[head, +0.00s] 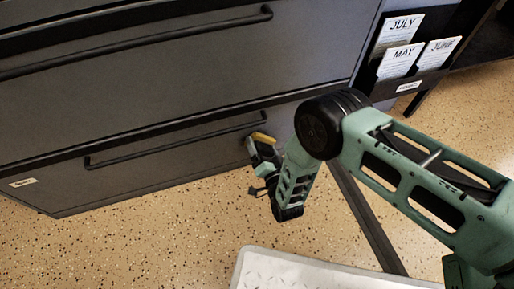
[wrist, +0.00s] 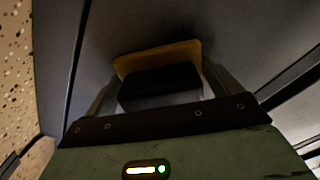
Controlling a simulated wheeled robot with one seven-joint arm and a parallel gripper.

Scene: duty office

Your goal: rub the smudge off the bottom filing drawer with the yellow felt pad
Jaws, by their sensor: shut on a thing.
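The bottom filing drawer (head: 130,180) is a dark grey front with a long black handle (head: 175,142), low in the cabinet in the head view. My gripper (head: 258,146) is at the right part of this drawer, just right of the handle's end. It is shut on the yellow felt pad (head: 264,138), of which only a thin yellow edge shows there. In the wrist view the pad (wrist: 158,58) has a black block (wrist: 160,88) between my fingers, and its yellow face is turned to the grey surface. I cannot tell if it touches. I cannot make out the smudge.
A higher drawer (head: 180,80) with a black handle is above. A black holder with JULY, MAY and JUNE cards (head: 400,60) hangs on the cabinet's right side. Speckled floor (head: 150,240) lies open in front. A pale plate (head: 300,270) is at the bottom.

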